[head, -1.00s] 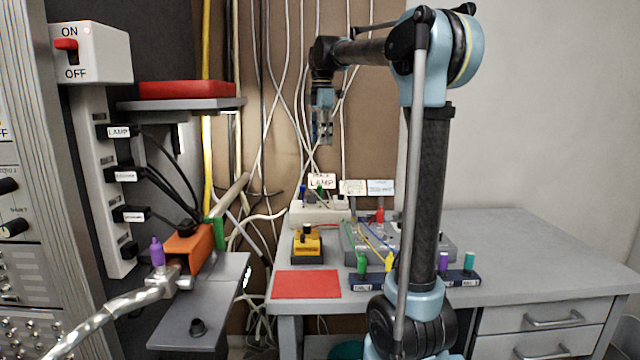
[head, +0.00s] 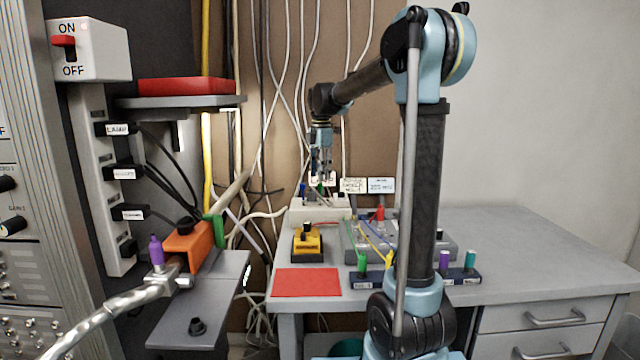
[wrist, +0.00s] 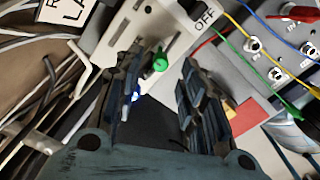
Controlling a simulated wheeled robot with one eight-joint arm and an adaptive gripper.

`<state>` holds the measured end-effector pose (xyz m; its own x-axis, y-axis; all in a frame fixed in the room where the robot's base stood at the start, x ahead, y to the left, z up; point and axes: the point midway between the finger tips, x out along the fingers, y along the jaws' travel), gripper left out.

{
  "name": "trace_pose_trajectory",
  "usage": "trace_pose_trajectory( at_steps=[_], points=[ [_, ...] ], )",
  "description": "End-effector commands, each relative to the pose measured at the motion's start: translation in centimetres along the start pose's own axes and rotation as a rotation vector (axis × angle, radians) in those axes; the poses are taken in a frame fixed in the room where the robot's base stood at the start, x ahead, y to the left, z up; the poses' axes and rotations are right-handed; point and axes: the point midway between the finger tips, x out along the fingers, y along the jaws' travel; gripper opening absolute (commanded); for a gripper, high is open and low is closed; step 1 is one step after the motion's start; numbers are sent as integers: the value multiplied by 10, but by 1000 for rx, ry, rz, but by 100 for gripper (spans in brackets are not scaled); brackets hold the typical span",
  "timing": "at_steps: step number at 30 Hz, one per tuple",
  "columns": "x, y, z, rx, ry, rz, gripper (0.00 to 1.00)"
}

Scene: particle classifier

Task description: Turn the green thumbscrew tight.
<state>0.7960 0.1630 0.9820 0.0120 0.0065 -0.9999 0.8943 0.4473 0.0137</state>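A small green thumbscrew (wrist: 160,60) stands on the white box in the wrist view, between and beyond my fingertips. In the head view my gripper (head: 321,175) is low over this white box (head: 318,213), pointing down, and partly hides the thumbscrew. The wrist view shows my gripper (wrist: 160,75) with its two dark fingers apart and nothing held. I cannot tell whether a finger touches the thumbscrew.
A blue knob (wrist: 137,90) is close to the left finger. A black OFF switch (wrist: 196,12) and cables are nearby. A yellow block (head: 307,241) and red mat (head: 306,284) lie in front. A rail with coloured pegs (head: 458,277) stands at right.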

Motion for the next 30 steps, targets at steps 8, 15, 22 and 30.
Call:
trace_pose_trajectory(
  at_steps=[8,15,22,30],
  points=[
    [31,0,0,0,0,0,37],
    [36,0,0,0,0,0,37],
    [36,0,0,0,0,0,19],
    [36,0,-1,-2,0,0,0]
  ],
)
